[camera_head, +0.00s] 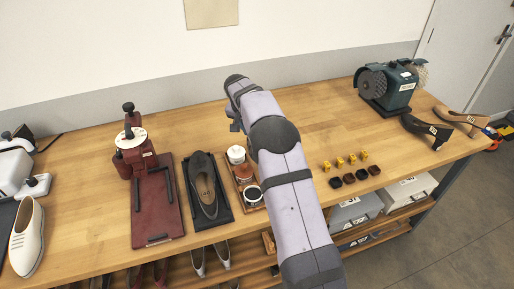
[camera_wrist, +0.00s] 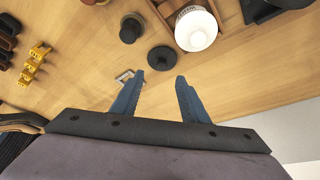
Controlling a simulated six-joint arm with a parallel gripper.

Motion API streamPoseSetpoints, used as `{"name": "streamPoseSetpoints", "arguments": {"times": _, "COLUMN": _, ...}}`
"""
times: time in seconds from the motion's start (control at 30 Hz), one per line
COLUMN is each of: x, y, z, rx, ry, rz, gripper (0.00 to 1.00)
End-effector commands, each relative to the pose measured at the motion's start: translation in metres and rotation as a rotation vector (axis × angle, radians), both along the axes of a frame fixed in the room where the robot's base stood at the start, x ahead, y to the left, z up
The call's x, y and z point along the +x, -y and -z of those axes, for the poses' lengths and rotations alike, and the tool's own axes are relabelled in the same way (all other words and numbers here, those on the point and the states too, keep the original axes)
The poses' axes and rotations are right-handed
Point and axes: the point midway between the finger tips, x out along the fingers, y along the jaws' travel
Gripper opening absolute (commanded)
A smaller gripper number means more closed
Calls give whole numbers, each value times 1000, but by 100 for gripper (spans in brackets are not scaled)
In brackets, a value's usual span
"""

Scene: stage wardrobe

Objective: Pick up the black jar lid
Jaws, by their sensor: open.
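The black jar lid looks to be the flat round black disc (camera_wrist: 160,59) lying on the wooden bench in the wrist view. My gripper (camera_wrist: 160,76) is open and empty, its two blue fingers apart. In that picture the disc sits just past the fingertips, roughly in line with the gap; I cannot tell the height between them. In the head view my arm covers that part of the bench, and the lid does not show there.
A white-topped jar (camera_wrist: 196,30) in a wooden tray stands beside the lid. A dark round knob-like piece (camera_wrist: 132,28) is close on the other side. A small metal piece (camera_wrist: 124,76) lies by the left finger. Yellow pieces (camera_head: 339,162) stand right of my arm.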

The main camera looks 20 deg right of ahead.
Motion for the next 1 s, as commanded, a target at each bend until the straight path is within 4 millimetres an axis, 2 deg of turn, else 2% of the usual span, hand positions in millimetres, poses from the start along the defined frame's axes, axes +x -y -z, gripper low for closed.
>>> {"name": "streamPoseSetpoints", "arguments": {"times": 0.67, "x": 7, "y": 7, "z": 24, "rx": 0, "ry": -1, "rz": 3, "gripper": 41}}
{"name": "streamPoseSetpoints", "arguments": {"times": 1.0, "x": 17, "y": 14, "z": 55, "rx": 1, "ry": -1, "rz": 2, "gripper": 41}}
